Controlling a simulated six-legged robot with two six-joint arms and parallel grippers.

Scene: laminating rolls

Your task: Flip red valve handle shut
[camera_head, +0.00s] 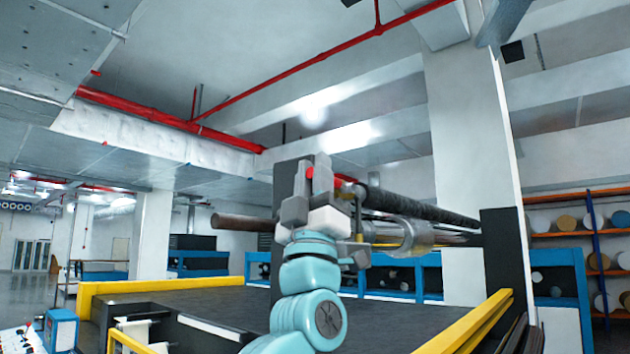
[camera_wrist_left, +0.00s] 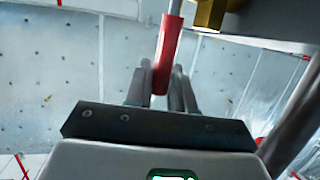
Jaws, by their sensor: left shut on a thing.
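The red valve handle (camera_wrist_left: 168,45) hangs down into the jaws in the left wrist view, on a pale metal stem. A brass-coloured part (camera_wrist_left: 208,14) is beside the stem at the top. My left gripper (camera_wrist_left: 162,78) is shut on the handle's lower end, with a grey finger on each side. In the head view my left gripper (camera_head: 312,180) points up in front of the rollers, and a bit of red handle (camera_head: 309,173) shows between its fingers. The valve body is mostly hidden there. My right gripper is in neither view.
A dark roller (camera_head: 420,206) and a shiny metal roller (camera_head: 405,236) run right behind the gripper. A dark machine bed (camera_head: 190,305) lies below, with yellow rails (camera_head: 475,325) at its edges. A white column (camera_head: 470,130) stands at the right.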

